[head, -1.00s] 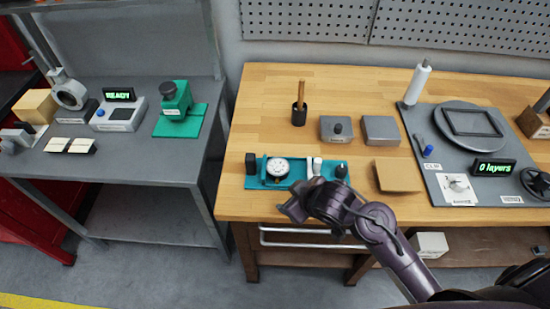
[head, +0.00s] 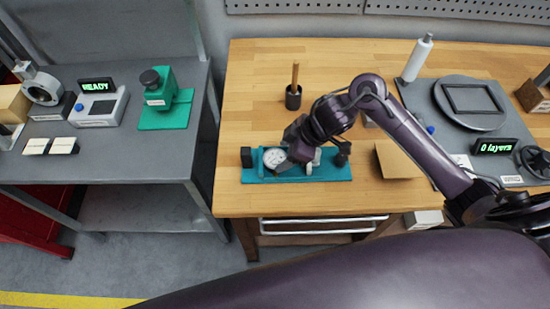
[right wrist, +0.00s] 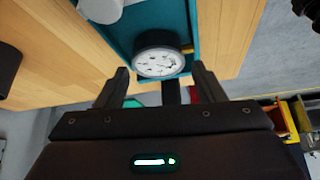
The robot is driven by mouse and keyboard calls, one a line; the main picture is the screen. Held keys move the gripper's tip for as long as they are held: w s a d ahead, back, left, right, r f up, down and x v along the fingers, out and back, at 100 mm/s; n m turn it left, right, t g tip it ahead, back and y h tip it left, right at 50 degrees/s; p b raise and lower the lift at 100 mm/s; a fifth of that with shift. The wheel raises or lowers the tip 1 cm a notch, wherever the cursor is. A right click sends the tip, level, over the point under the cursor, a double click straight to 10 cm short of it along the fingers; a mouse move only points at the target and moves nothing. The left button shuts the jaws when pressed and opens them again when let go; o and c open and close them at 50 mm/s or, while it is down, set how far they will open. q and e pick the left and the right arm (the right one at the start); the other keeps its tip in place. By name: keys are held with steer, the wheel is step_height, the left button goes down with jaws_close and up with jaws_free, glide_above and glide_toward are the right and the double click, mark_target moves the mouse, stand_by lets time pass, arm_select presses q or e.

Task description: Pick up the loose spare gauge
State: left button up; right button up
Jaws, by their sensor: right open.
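The gauge (head: 274,158), round with a white dial and dark rim, sits at the left part of a teal base (head: 330,174) on the wooden bench. It also shows in the right wrist view (right wrist: 159,64), dial facing the camera. My right gripper (head: 284,158) is at the gauge's right side in the head view, partly covering it and the base. In the right wrist view the open fingers (right wrist: 161,72) stand left and right of the dial, with gaps to both sides. Nothing is held. My left gripper is not in view.
A black block (head: 246,157) stands left of the gauge, and a white cylinder (head: 316,158) and a black knob (head: 343,150) stand to its right. A dark cup (head: 293,98) with a wooden handle is behind. A brown plate (head: 398,160) lies right. The bench's back left is clear.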

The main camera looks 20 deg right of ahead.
mark_target(276, 159)
steer(key=x, duration=0.2)
steer(key=shift+w+a+f, duration=0.2)
steer(key=shift+w+f, duration=0.05)
steer(key=shift+f, duration=0.05)
steer(key=shift+a+f, duration=0.2)
steer(key=shift+f, duration=0.2)
steer(key=c, duration=0.7)
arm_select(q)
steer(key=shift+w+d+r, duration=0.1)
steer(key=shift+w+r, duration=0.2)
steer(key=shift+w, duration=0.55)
arm_select(e)
steer(key=shift+c, duration=0.2)
steer(key=shift+r, duration=0.1)
